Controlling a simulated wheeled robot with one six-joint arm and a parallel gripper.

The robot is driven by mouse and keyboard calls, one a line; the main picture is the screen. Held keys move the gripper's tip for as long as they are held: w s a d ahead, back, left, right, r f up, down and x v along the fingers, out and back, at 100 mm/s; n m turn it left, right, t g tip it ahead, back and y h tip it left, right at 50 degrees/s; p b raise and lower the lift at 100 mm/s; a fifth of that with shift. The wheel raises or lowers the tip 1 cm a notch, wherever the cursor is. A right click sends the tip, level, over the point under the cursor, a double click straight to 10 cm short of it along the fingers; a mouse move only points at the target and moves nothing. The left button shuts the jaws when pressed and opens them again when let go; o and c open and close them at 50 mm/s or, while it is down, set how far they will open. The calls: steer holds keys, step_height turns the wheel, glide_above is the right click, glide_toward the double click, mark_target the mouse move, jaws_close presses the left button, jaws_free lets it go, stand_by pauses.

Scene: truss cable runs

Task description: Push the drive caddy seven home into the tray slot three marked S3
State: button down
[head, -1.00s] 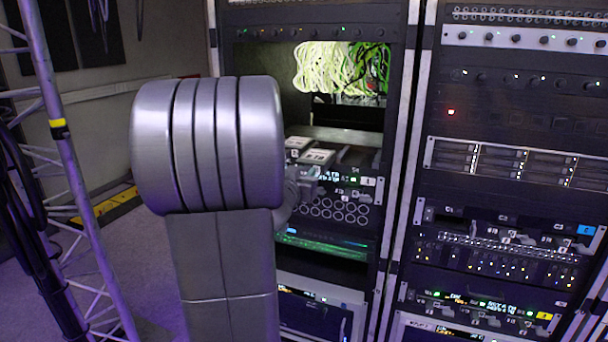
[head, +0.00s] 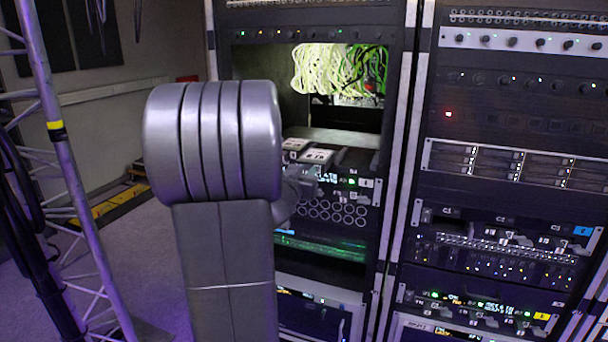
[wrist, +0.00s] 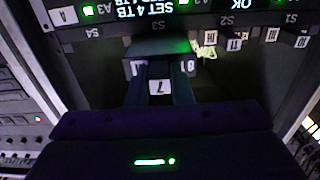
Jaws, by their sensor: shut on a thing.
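In the wrist view, which is upside down, drive caddy seven (wrist: 159,87) shows its white label 7 between the two fingers of my gripper (wrist: 160,80). The gripper is shut on it. The caddy points at the tray front, in line with the slot marked S3 (wrist: 158,22). How deep it sits in the slot cannot be told. The tray shows in the head view (head: 368,184), in the rack's middle. There my arm hides most of the gripper and the caddy.
Slot labels S4 (wrist: 94,33), S2 (wrist: 225,19) and S1 (wrist: 292,18) flank S3. Caddies with small white labels (wrist: 234,45) stand close to the right of the held one. Green and white cables (head: 340,72) hang above the tray. A truss (head: 60,150) stands at left.

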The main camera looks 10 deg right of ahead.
mark_target(315, 161)
steer(key=shift+w+d, duration=0.25)
steer(key=shift+w, duration=0.1)
stand_by(0.6)
steer(key=shift+p+x, duration=0.7)
steer(key=shift+x, duration=2.3)
steer(key=shift+w+d, duration=0.1)
steer(key=shift+w+d, duration=0.35)
steer(key=shift+w, duration=0.2)
steer(key=c, duration=1.2)
jaws_free()
steer(key=shift+s, duration=0.1)
steer(key=b+v, duration=0.2)
steer(key=v, duration=1.1)
steer(key=shift+s+a, duration=0.3)
steer(key=shift+w+d, duration=0.1)
